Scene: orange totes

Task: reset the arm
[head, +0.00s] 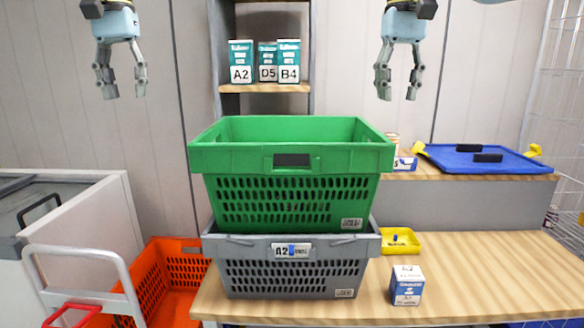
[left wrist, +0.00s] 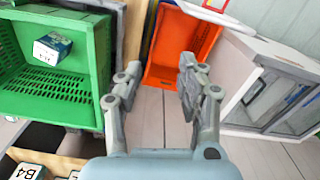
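My left gripper (head: 121,82) hangs fingers-down at the upper left of the head view, in the air and clear of everything. Its two fingers are apart with nothing between them; the left wrist view shows the same open gripper (left wrist: 158,100) over the floor and the orange tote (left wrist: 183,45). My right gripper (head: 398,84) hangs fingers-down at the upper middle right of the head view, above the green crate's right side and in front of the wall. Its fingers are apart and empty.
A green crate (head: 290,158) is stacked on a grey crate (head: 225,245) on the wooden table (head: 480,280). A small box (left wrist: 52,48) lies in the green crate. A blue-white box (head: 407,285) and yellow tray (head: 400,242) stand right. Shelf boxes (head: 241,62) stand behind. An orange tote (head: 160,285) is lower left.

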